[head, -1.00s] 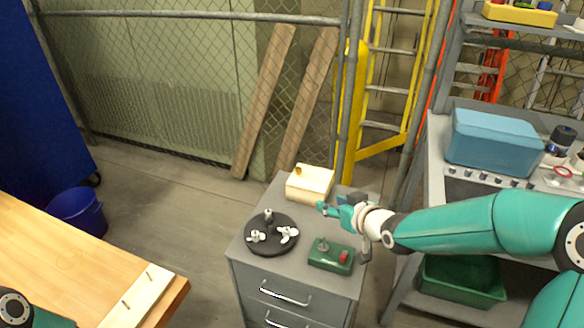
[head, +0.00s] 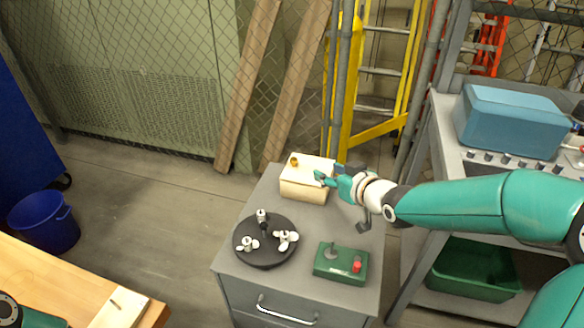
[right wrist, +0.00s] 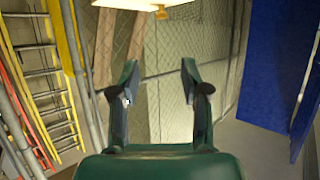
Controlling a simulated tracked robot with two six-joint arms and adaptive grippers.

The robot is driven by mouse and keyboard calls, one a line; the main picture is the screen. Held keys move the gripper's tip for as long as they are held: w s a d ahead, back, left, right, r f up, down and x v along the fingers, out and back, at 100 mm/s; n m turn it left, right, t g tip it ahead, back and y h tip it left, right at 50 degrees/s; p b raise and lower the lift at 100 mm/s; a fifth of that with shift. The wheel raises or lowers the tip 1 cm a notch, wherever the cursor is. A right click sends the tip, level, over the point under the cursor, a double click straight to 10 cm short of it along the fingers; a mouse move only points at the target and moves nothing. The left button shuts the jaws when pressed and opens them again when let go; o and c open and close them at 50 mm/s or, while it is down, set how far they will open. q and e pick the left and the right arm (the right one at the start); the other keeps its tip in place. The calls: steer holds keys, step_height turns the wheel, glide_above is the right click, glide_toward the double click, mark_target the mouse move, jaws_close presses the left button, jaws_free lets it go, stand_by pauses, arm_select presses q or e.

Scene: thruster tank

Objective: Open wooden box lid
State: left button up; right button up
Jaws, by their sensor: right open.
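The wooden box (head: 304,188) is pale and stands at the back of the grey cabinet top, with its lid closed and a small brass knob (head: 294,161) near the lid's far left side. My right gripper (head: 320,177) reaches in from the right at the box's right front side; whether it touches the box I cannot tell. In the right wrist view its two fingers (right wrist: 158,85) are spread with nothing between them. The box (right wrist: 135,12) and its knob (right wrist: 161,12) show at the top edge there, beyond the fingertips.
A black round plate (head: 264,255) with white-winged fittings and a green control box (head: 341,264) with a red button stand in front on the cabinet (head: 230,262). A workbench with a blue case (head: 510,120) is at right. A wooden table (head: 40,280) is at lower left.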

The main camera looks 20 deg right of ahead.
steer(key=f, duration=0.1)
steer(key=p, duration=0.1)
glide_toward(295, 160)
steer(key=x, duration=0.8)
steer(key=shift+w+a+f, duration=0.15)
steer(key=shift+w, duration=0.2)
arm_select(q)
steer(key=shift+w+d+r, duration=0.15)
steer(key=shift+w+r, duration=0.05)
steer(key=shift+r, duration=0.2)
arm_select(e)
jaws_close()
